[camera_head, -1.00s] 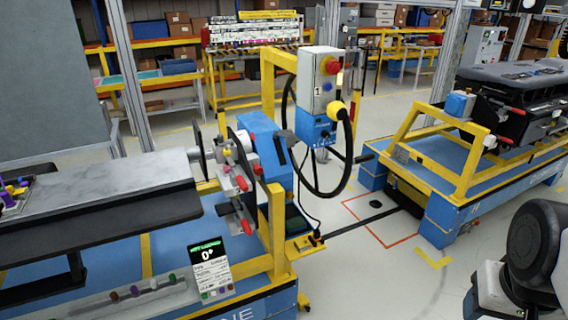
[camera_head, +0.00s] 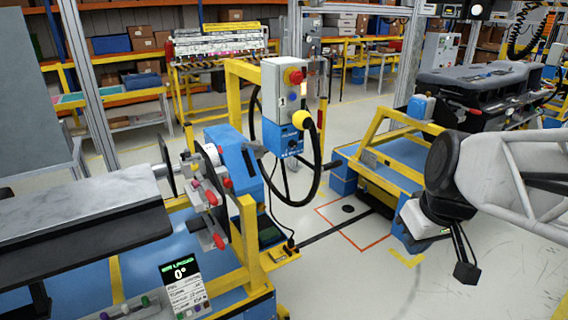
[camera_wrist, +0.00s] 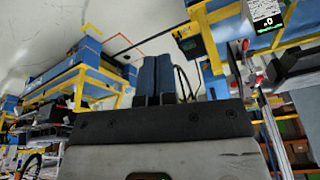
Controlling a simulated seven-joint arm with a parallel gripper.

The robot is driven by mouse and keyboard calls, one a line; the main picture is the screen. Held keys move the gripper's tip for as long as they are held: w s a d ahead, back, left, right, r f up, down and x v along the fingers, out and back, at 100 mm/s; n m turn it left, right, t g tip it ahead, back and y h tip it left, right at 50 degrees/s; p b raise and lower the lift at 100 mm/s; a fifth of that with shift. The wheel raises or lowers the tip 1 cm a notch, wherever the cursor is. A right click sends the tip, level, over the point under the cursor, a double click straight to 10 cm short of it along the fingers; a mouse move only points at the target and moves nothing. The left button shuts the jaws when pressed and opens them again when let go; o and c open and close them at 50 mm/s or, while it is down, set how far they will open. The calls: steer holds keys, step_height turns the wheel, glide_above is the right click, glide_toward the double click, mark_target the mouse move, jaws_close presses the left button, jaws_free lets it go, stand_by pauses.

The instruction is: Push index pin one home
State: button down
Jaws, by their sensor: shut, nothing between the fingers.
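My gripper (camera_wrist: 156,60) shows in the wrist view as two blue-grey fingers side by side, shut and empty. It is well away from the plate. In the wrist view a red part (camera_wrist: 245,45) shows to the right of the fingers.
A display reading 0° (camera_head: 182,285) stands at the front of the stand. Open floor lies between.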

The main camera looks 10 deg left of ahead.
mark_target(227, 182)
steer(key=w+a+n+y, duration=0.3)
steer(key=w+a+n, duration=0.8)
steer(key=w+a, duration=0.7)
steer(key=w+a+f+n+y, duration=0.1)
steer(key=w+a+f+n, duration=0.2)
steer(key=a, duration=0.4)
steer(key=w+a+f+n+g+y, duration=0.1)
steer(key=w+a+f+n, duration=0.1)
steer(key=a, duration=0.5)
steer(key=w+a+f+n, duration=0.3)
steer(key=w+a, duration=0.3)
steer(key=a, duration=0.2)
steer(key=shift+w+f+n+g+y, duration=0.3)
steer(key=shift+w+f+n+y, duration=0.1)
steer(key=shift+n, duration=0.3)
steer(key=shift+a, duration=0.1)
steer(key=w+a+f, duration=0.3)
steer(key=a+f, duration=0.5)
steer(key=shift+w+a, duration=0.2)
steer(key=shift+a, duration=0.15)
